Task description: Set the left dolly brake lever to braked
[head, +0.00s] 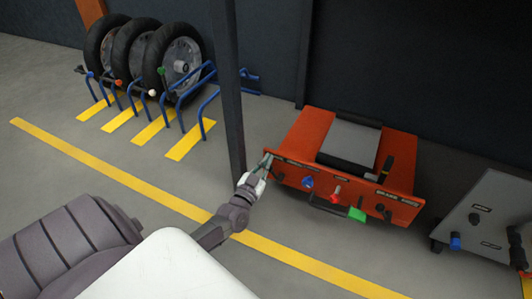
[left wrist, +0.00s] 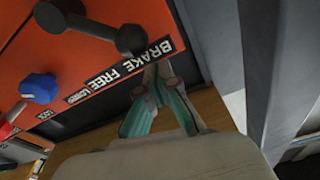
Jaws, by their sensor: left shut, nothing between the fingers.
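The orange dolly (head: 300,135) stands right of the dark post in the head view. The left wrist view shows its orange front panel (left wrist: 100,58) close up, with a label strip reading BRAKE and FREE (left wrist: 118,76). A black lever with a round knob (left wrist: 130,40) sticks out beside that label, with its knob near the BRAKE end. My left gripper (head: 265,168) is at the left end of the panel. In the left wrist view its fingertips (left wrist: 158,72) meet, empty, by the word BRAKE, apart from the lever knob. My right gripper is not in view.
The panel also carries a blue knob (head: 308,182), a red knob (head: 336,198) and a green block (head: 357,214). A dark post (head: 230,90) stands close left of my gripper. A grey dolly (head: 490,205) is at right; wheels (head: 180,62) stand in a blue rack.

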